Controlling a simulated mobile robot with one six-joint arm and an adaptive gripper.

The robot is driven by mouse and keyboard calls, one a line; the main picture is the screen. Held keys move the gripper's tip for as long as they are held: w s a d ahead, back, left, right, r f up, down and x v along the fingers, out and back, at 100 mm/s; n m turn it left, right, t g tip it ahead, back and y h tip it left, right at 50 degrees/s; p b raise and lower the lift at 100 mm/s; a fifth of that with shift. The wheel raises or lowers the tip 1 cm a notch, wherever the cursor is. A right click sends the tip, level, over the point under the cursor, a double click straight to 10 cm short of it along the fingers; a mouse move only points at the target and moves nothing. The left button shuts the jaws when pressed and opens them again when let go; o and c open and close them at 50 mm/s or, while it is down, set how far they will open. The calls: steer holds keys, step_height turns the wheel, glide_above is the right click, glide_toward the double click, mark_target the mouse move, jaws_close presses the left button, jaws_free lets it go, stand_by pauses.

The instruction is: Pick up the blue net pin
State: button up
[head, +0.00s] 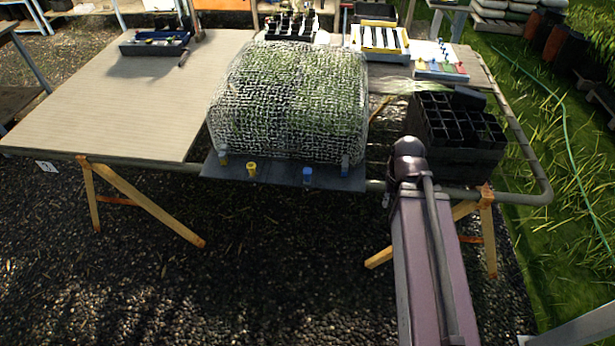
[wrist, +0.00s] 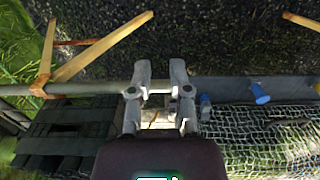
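A bright blue net pin (head: 307,176) stands on the front strip of the netted tray, right of a yellow pin (head: 251,168). In the wrist view the blue pin (wrist: 260,93) is to the right of my gripper. A duller blue pin (head: 345,163) is at the net's front right corner; it also shows in the wrist view (wrist: 205,105), closer to my gripper. My gripper (wrist: 160,72) is open, with nothing seen between its fingers, over the bench's front rail. It touches neither pin. My arm hides it in the head view.
White netting (head: 290,95) covers green plants on the tray. A black cell crate (head: 455,150) stands close on the right. The left board (head: 110,95) is mostly clear, with a blue tool tray (head: 155,43) at its back. Several trays line the back.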

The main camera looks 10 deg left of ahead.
steer(key=o, duration=0.3)
steer(key=shift+w+a, duration=0.25)
steer(key=shift+w, duration=0.2)
steer(key=shift+o, duration=0.4)
steer(key=w+a+m, duration=0.1)
steer(key=w+a, duration=1)
steer(key=a, duration=0.1)
steer(key=shift+w+m, duration=0.35)
steer(key=shift+m, duration=0.05)
steer(key=m, duration=0.1)
glide_above(307, 172)
steer(key=shift+f, duration=0.2)
step_height(307, 172, down, 8)
steer(key=b, duration=0.8)
steer(key=shift+w+f+b, duration=0.1)
steer(key=shift+f+b, duration=0.05)
steer(key=shift+b, duration=0.2)
